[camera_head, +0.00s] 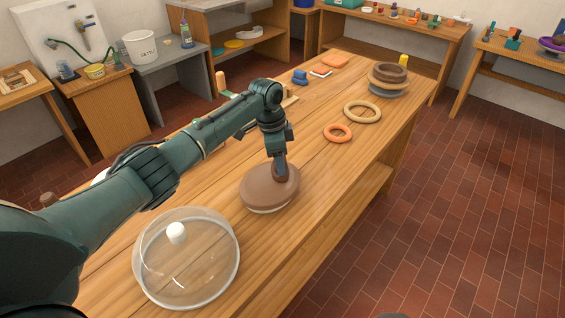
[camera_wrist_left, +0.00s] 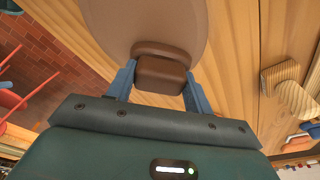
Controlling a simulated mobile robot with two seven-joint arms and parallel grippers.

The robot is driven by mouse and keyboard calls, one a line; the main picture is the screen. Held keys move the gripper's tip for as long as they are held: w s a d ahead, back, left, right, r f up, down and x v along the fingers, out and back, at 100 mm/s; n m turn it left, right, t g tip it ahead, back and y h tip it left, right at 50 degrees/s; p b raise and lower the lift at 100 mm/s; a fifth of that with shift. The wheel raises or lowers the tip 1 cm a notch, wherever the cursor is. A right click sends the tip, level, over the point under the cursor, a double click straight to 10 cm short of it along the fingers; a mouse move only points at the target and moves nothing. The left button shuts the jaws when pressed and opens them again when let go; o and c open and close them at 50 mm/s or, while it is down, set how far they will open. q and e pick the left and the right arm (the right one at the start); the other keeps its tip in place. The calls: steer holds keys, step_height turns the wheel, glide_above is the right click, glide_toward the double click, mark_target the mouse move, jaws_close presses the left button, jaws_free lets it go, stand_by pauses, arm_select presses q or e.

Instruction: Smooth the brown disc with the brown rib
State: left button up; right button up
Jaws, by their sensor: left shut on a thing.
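The brown disc (camera_head: 262,194) lies on a pale round base on the wooden table, in the middle of the head view. It also fills the top of the left wrist view (camera_wrist_left: 150,18). My left gripper (camera_head: 280,168) points down over the disc and is shut on the brown rib (camera_wrist_left: 162,75). In the head view the rib (camera_head: 281,175) is at the disc's upper surface, partly hidden by the fingers. It looks to be touching the disc, but I cannot tell for certain.
A clear dome with a white knob (camera_head: 187,269) stands on the table in front of the disc. An orange ring (camera_head: 338,133), a tan ring (camera_head: 363,112) and a brown ring stack (camera_head: 388,76) are farther back. The table's right side is clear.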

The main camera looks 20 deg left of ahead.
arm_select(q)
steer(key=shift+w+a, duration=0.15)
steer(key=shift+a, duration=0.1)
steer(key=shift+a, duration=0.35)
steer(key=shift+a+p, duration=0.6)
steer(key=shift+a, duration=0.5)
steer(key=shift+s+a+p, duration=0.45)
steer(key=shift+s+p, duration=0.2)
steer(key=shift+p, duration=0.3)
steer(key=shift+s+a+f, duration=0.1)
steer(key=shift+s+a, duration=0.05)
steer(key=shift+s, duration=0.05)
steer(key=shift+s+a, duration=0.4)
steer(key=shift+s, duration=0.1)
steer(key=shift+s+d, duration=0.1)
steer(key=shift+s, duration=1.4)
steer(key=shift+s+d, duration=0.95)
steer(key=shift+d, duration=0.2)
